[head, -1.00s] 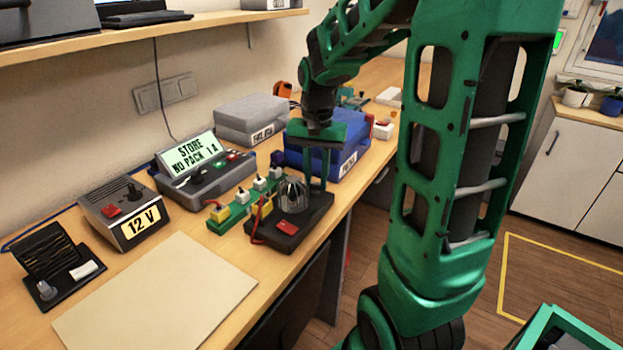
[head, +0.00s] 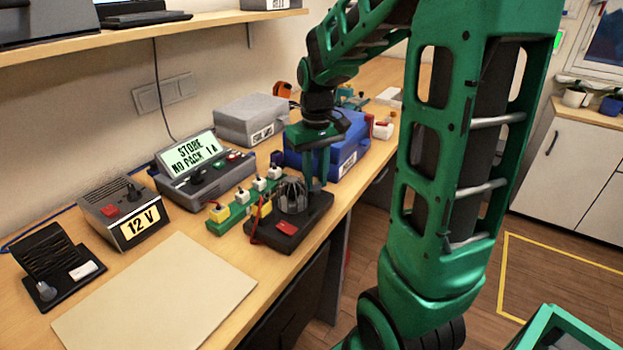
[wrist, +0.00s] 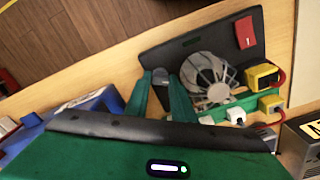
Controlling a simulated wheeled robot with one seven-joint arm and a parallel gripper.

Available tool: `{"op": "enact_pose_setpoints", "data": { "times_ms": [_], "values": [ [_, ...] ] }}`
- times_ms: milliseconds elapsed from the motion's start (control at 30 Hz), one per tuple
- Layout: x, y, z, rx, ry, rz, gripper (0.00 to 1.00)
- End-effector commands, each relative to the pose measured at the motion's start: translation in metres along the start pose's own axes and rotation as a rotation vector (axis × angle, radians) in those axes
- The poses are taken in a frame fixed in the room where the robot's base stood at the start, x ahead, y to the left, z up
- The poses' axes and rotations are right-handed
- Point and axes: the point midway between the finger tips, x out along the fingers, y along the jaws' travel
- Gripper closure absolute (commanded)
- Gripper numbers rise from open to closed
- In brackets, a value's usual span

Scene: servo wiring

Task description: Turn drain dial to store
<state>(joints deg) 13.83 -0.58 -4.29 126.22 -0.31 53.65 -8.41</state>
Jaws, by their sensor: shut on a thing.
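The drain unit (head: 287,228) is a black base at the bench's front edge, with a grey ribbed dome and a red block on top. My gripper (head: 313,187) points down at its far end, behind the dome, and is shut on a small part there that I take to be the drain dial. The dial is hidden in the head view. In the wrist view, the fingers (wrist: 162,80) stand beside the dome (wrist: 208,72), over the black base; the dial's mark cannot be read. The charger (head: 205,175) has a lit screen reading "STORE NO PACK 1A".
A green strip (head: 238,207) with yellow and white plugs lies between charger and drain unit. A blue case (head: 340,160) stands close behind my gripper, with a grey case (head: 250,120) beyond. A 12 V supply (head: 125,215) and a bare beige mat (head: 155,300) are at left.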

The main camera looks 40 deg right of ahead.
Motion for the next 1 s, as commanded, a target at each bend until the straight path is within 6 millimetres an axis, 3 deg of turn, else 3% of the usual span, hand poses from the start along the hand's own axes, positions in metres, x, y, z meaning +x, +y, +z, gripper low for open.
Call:
{"op": "enact_pose_setpoints", "data": {
  "times_ms": [567, 600, 667, 1000],
  "values": [
    [-0.0003, -0.0002, -0.0001, -0.035, 0.001, 0.0, 1.0],
    [-0.0003, -0.0002, -0.0001, -0.035, 0.001, 0.0, 0.73],
    [-0.0002, -0.0002, -0.0001, -0.035, 0.001, 0.0, 0.59],
    [-0.003, -0.0005, -0.0003, -0.035, 0.001, 0.0, 0.59]
  ]
}}
